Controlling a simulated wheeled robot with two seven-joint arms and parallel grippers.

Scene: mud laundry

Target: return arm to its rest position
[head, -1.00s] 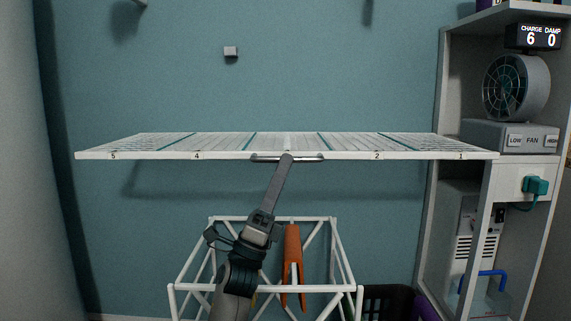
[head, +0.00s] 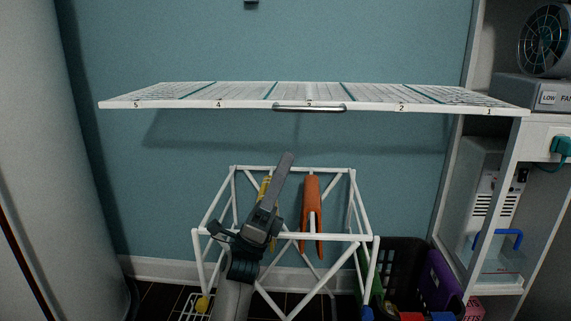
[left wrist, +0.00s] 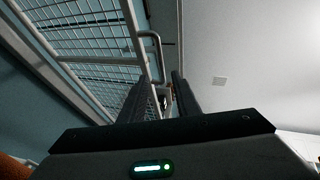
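My left gripper (head: 288,156) points up in front of the drying frame, below the numbered rack shelf (head: 180,103). It is apart from the grey handle (head: 309,109) on the shelf's front edge. In the left wrist view its two dark fingers (left wrist: 160,85) stand apart with nothing held between them. The handle (left wrist: 153,52) and the shelf's wire mesh (left wrist: 85,48) show beyond and to the left of the fingers there. My right gripper is in neither view.
A black basket (head: 400,262) and a purple bin (head: 440,278) are at lower right, beside a white cabinet (head: 505,215).

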